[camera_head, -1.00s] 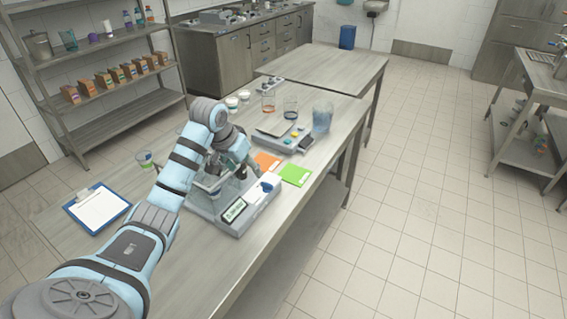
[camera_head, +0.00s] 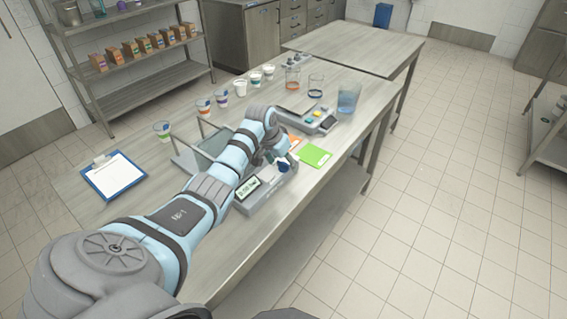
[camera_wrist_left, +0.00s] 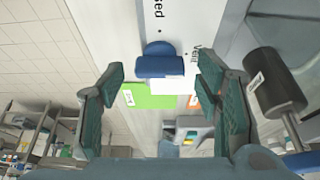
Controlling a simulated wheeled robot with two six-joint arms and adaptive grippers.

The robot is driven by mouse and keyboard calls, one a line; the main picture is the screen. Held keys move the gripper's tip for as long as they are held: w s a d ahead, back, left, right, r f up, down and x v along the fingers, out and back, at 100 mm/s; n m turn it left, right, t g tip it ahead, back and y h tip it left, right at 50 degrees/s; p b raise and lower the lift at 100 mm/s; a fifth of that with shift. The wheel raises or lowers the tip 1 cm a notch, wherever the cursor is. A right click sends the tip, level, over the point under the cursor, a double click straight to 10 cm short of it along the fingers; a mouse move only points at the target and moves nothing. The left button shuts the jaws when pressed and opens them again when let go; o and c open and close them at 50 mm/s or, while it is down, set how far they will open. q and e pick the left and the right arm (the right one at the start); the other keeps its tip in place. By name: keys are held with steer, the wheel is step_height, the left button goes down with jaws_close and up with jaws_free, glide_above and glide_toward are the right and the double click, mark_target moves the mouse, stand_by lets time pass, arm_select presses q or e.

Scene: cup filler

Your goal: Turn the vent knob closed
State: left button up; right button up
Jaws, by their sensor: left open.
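The vent knob is blue with a white part; it sits on the pale panel of the filler machine (camera_head: 262,188) and shows in the wrist view (camera_wrist_left: 160,64). Printed letters ending in "sed" and starting "Ven" stand beside it. My left gripper (camera_wrist_left: 163,82) is open, with one green-padded finger on each side of the knob and gaps between pads and knob. In the head view my left gripper (camera_head: 280,150) is over the panel beside the blue knob (camera_head: 284,167), partly hidden by my wrist. My right gripper is not in view.
A black cylinder (camera_wrist_left: 274,82) is close to the right finger in the wrist view. Cups (camera_head: 221,97) stand behind. A clipboard (camera_head: 113,176) lies at left.

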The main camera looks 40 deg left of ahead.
arm_select(q)
steer(key=shift+s+r, duration=0.15)
steer(key=shift+s, duration=0.1)
steer(key=shift+c, duration=0.4)
steer(key=shift+w, duration=0.1)
steer(key=c, duration=1.1)
